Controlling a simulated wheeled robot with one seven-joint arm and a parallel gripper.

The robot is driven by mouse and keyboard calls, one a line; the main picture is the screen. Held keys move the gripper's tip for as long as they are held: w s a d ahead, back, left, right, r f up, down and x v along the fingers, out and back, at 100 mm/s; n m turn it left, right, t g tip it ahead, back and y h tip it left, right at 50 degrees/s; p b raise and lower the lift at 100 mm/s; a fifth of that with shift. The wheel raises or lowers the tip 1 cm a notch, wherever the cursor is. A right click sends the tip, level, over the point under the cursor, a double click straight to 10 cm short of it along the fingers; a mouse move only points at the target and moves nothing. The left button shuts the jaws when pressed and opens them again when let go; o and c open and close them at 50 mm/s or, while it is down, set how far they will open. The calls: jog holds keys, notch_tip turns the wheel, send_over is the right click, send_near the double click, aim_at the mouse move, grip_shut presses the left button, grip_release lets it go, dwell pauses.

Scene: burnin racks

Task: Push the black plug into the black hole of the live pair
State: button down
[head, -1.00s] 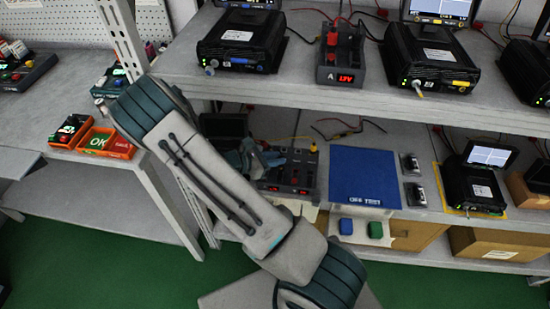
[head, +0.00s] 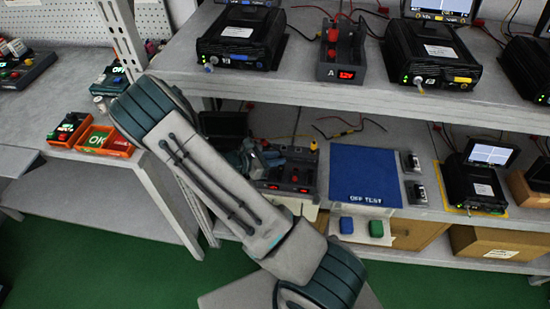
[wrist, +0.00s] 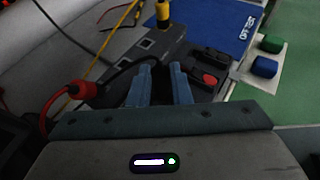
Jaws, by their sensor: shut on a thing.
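My gripper (wrist: 160,82) is over the grey socket block (wrist: 172,47) on the lower shelf, its two blue-grey fingers close together. A black cable (wrist: 128,66) arcs to the fingertips, so the black plug is between them, mostly hidden. I cannot tell whether its tip touches a hole. A red plug (wrist: 80,90) with a red cable is left of the fingers. A yellow plug (wrist: 162,14) stands upright at the block's far end. Square dark holes show on the block. In the head view, the block (head: 304,172) is partly behind my arm and shows red lights.
A blue mat marked OFF TEST (head: 365,172) lies right of the block. Blue (head: 346,225) and green (head: 376,228) pieces sit on a white card at the shelf front. The upper shelf (head: 300,90) overhangs. Another block marked A (head: 342,60) stands on it with red and black plugs.

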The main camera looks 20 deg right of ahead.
jog(key=shift+f+b, duration=0.6)
jog(key=shift+f, duration=0.2)
dwell(0.8)
jog(key=c, duration=0.9)
grip_release()
jog(key=shift+o, duration=0.2)
jog(key=shift+r, duration=0.2)
notch_tip(320, 180, up, 5)
jog(key=p, duration=0.4)
jog(key=shift+r, duration=0.1)
